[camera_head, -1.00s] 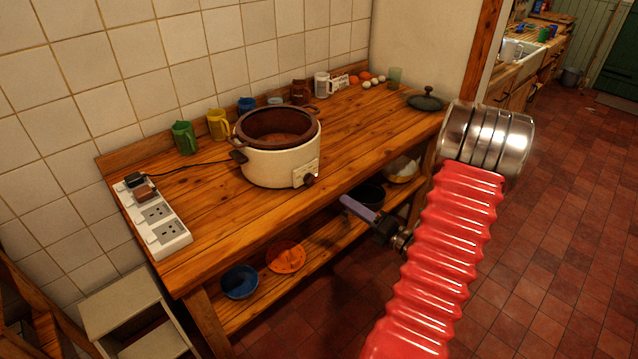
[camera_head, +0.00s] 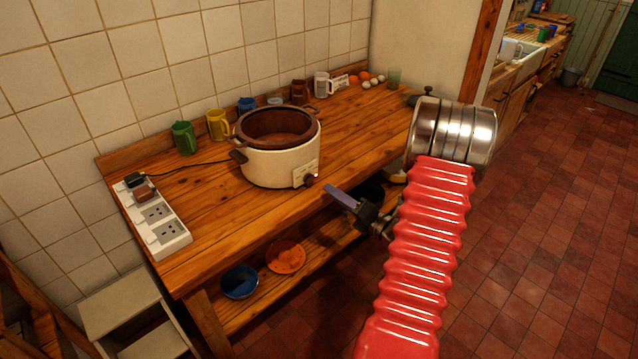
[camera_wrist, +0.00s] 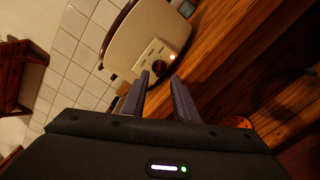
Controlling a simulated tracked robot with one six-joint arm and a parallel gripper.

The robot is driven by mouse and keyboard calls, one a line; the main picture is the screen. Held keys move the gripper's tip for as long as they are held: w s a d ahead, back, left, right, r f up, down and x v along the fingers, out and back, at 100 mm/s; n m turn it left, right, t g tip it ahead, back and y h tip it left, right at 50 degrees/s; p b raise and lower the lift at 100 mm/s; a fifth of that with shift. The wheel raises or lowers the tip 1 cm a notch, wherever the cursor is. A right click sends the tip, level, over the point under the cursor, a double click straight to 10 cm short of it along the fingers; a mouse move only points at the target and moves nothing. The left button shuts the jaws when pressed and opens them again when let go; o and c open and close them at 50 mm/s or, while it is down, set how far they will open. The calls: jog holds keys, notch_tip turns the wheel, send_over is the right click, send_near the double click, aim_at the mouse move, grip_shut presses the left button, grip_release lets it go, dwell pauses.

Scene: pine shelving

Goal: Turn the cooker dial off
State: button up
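The slow cooker (camera_head: 268,165) is cream with a brown inner pot and stands on the wooden table. Its dial (camera_head: 311,179) is dark, on a pale control panel at the front right, with a small lit light beside it. In the wrist view the dial (camera_wrist: 158,68) lies just beyond my fingertips, with the light glowing near it. My gripper (camera_head: 334,192) is just in front of the table edge, to the lower right of the dial. In the wrist view my gripper (camera_wrist: 160,82) has its two purple fingers apart with nothing between them.
A white power strip (camera_head: 155,218) lies at the table's left end, with a cable to the cooker. Several mugs, a green one (camera_head: 184,138) among them, line the wall. A blue bowl (camera_head: 240,281) and an orange dish (camera_head: 286,257) sit on the lower shelf.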

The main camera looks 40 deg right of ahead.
aim_at(319, 192)
jog(key=w, duration=0.7)
jog(key=shift+w+a, duration=0.15)
jog(key=shift+w, duration=0.1)
jog(key=shift+c, duration=0.3)
grip_shut()
jog(key=shift+d, duration=0.2)
jog(key=shift+a, duration=0.1)
